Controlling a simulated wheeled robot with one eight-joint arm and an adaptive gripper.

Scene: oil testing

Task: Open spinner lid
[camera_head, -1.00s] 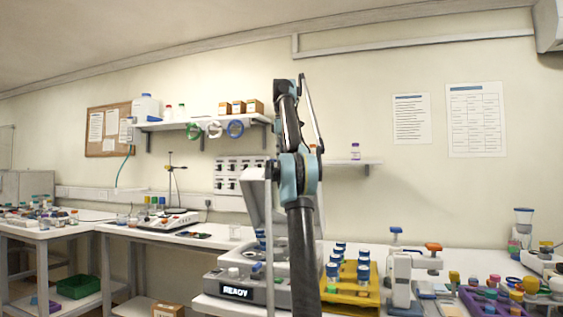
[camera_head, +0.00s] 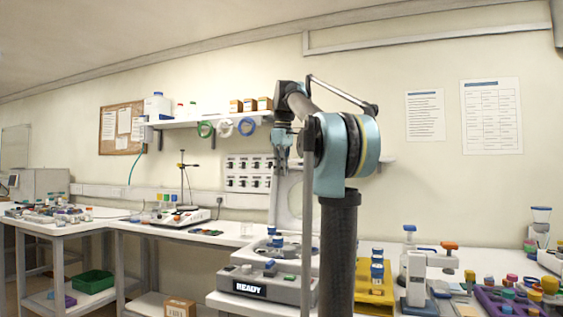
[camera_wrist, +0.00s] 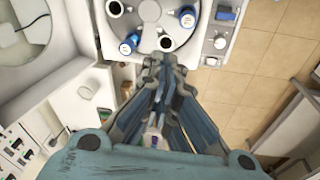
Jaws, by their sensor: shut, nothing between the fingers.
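The spinner (camera_head: 300,290) is a grey machine with a lit READY display, on the bench at centre. Its lid (camera_head: 292,205) stands raised, roughly upright, behind the body. In the wrist view the spinner's rotor (camera_wrist: 152,12) is uncovered and holds blue-capped tubes. A pale panel with a large round recess at the left of that view looks like the lid's inside (camera_wrist: 40,75). My gripper (camera_head: 281,168) hangs pointing down at the raised lid's upper part in the head view, shut and empty. In the wrist view its fingertips (camera_wrist: 164,62) are together near the spinner's edge; contact is unclear.
A yellow rack (camera_head: 375,290) with blue-capped vials stands right of the spinner, partly behind my arm. A white device with blue and orange knobs (camera_head: 416,280) is further right, beside a purple rack (camera_head: 490,300). A wall shelf (camera_head: 205,122) is above left.

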